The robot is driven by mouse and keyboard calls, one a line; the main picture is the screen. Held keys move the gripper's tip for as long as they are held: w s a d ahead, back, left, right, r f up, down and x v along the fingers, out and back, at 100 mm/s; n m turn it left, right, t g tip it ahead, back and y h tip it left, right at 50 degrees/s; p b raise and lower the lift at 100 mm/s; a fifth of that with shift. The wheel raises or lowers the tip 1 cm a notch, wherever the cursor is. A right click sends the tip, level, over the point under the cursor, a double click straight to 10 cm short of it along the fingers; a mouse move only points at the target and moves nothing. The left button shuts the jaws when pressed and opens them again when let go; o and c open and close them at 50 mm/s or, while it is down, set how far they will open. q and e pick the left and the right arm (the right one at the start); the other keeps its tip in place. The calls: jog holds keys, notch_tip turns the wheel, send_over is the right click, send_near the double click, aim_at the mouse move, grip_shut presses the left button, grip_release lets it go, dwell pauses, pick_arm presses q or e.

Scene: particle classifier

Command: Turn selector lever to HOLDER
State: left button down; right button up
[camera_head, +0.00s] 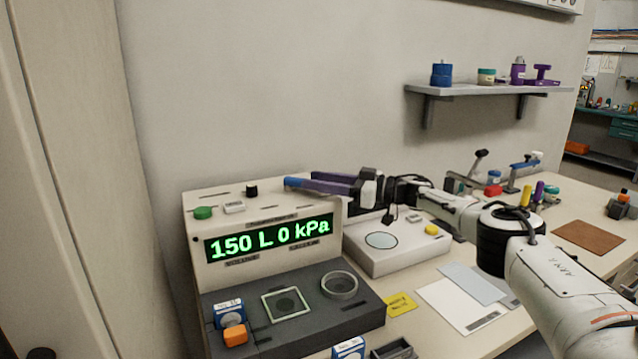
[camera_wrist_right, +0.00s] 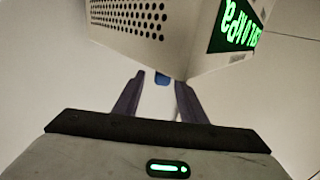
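The particle classifier is a beige box (camera_head: 265,272) with a green display reading "150 L 0 kPa". A small blue piece (camera_head: 293,183), perhaps the selector lever's handle, shows at the tips of my right gripper (camera_head: 308,186), above the box's top right part. In the right wrist view the blue piece (camera_wrist_right: 162,78) lies between the spread fingertips of the right gripper (camera_wrist_right: 160,82), by the box's edge (camera_wrist_right: 180,65). The fingers are apart, with gaps beside it; contact is unclear. The HOLDER mark cannot be read. My left gripper is out of view.
A green button (camera_head: 203,213) and a black knob (camera_head: 251,191) are on the box top. A dark deck (camera_head: 330,320) with a square frame and a ring sits in front. A white device (camera_head: 400,256) stands right, below my arm. A wall shelf (camera_head: 480,88) is above.

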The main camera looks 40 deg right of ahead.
jog(key=shift+s+f, duration=0.1)
jog(key=v, duration=1)
jog(key=shift+d, duration=0.1)
dwell(0.4)
